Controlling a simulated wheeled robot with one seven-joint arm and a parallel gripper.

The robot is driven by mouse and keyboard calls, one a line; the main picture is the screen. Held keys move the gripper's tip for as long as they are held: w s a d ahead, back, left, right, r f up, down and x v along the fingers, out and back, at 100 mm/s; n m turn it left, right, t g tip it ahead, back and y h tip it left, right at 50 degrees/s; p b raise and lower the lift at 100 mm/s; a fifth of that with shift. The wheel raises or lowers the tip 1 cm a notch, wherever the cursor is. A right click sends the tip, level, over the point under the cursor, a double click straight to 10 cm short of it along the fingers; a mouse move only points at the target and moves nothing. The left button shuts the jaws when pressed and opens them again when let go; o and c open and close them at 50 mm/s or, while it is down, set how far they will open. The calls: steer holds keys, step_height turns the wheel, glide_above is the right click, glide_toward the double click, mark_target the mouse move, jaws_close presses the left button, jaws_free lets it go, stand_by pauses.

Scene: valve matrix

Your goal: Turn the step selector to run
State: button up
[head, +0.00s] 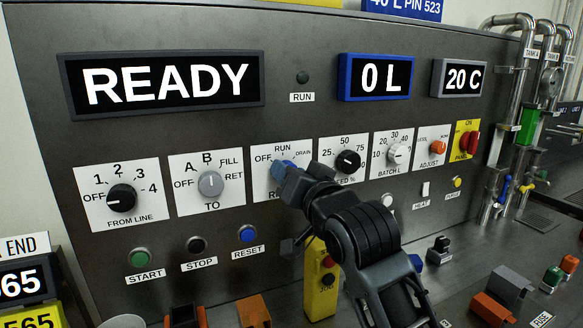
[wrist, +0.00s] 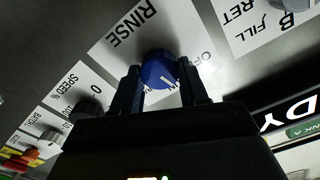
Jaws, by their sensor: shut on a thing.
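The blue selector knob (head: 277,168) sits on a white plate marked OFF, RUN and DRAIN, in the middle of the panel row. In the wrist view this plate (wrist: 116,56) reads RINSE. My gripper (head: 285,172) reaches it from the lower right and covers part of the plate. In the wrist view the two dark fingers of my gripper (wrist: 160,75) stand either side of the blue knob (wrist: 157,68), shut on it. A white pointer line on the knob points toward my gripper, where the RUN printing is partly hidden.
The TO knob (head: 210,184) is close on the left and the black SPEED knob (head: 347,161) close on the right. The READY display (head: 165,83) is above. START, STOP and blue RESET (head: 247,234) buttons are below. The RUN lamp (head: 302,77) looks dark.

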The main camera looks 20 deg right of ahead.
steer(key=shift+m+p, duration=0.4)
steer(key=shift+m, duration=0.7)
steer(key=o, duration=1.1)
steer(key=shift+c, duration=0.2)
steer(key=shift+s, duration=0.1)
steer(key=s+b, duration=0.1)
steer(key=s, duration=0.6)
steer(key=shift+s, duration=0.3)
steer(key=shift+f, duration=0.15)
